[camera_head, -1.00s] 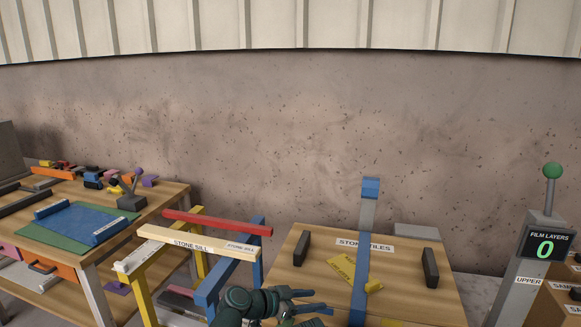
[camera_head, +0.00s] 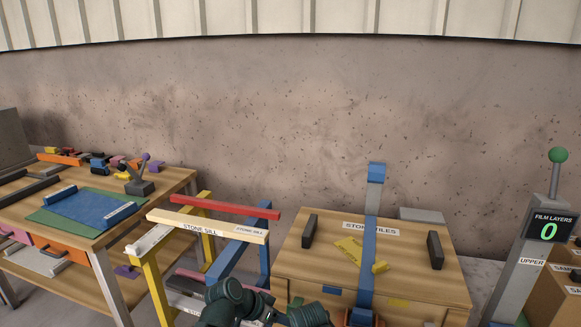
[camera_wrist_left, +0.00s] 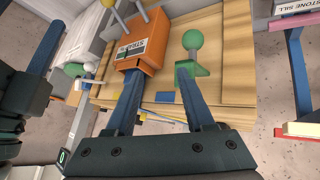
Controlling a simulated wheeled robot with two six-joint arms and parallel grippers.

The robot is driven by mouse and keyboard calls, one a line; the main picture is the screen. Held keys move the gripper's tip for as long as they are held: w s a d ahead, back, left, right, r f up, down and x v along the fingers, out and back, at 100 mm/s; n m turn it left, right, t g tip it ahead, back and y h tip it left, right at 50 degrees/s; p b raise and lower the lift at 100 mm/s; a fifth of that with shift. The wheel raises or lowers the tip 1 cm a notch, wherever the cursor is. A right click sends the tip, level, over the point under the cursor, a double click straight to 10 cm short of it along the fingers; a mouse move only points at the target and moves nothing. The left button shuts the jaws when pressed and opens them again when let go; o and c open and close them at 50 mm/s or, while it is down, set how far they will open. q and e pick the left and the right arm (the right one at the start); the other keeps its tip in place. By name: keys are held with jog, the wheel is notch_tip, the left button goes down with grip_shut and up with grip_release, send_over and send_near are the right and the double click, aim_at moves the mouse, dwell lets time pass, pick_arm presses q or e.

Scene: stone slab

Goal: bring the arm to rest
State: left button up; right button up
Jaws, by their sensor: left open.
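My left arm (camera_head: 235,302) enters low in the middle of the head view, in front of the stone sill rack; its fingertips are out of that view. In the left wrist view my left gripper (camera_wrist_left: 161,80) is open, its two blue fingers spread with nothing between them. An orange box (camera_wrist_left: 142,55) lies beyond the left finger, and a green ball on a green bracket (camera_wrist_left: 191,68) beyond the right one. Contact with either cannot be told. A dark gripper with a blue finger, seemingly my right (camera_wrist_left: 42,60), shows partly at the left edge.
The rack holds a cream stone sill (camera_head: 206,225) and a red bar (camera_head: 225,207). A film layers post (camera_head: 545,235) reads 0.

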pick_arm(q)
jog(key=s+a+f+n+g+y, duration=0.2)
jog(key=s+a+f+n+y, duration=0.15)
jog(key=a, duration=0.45)
jog(key=s+a+f+n+g+y, duration=0.1)
jog(key=s+a+f+n+y, duration=0.1)
jog(key=s+a+n+y, duration=0.45)
jog(key=s+d+r+m+p, duration=0.2)
jog(key=d+r+p, duration=0.3)
jog(key=r+p, duration=0.1)
jog(key=s+d+r+m+g+h+p, duration=0.1)
jog(key=d+r+m+p, duration=0.2)
jog(key=d+r+p, duration=0.2)
jog(key=shift+s+r+m+p, duration=0.3)
jog(key=shift+s+r+p, duration=0.05)
jog(key=shift+s, duration=0.05)
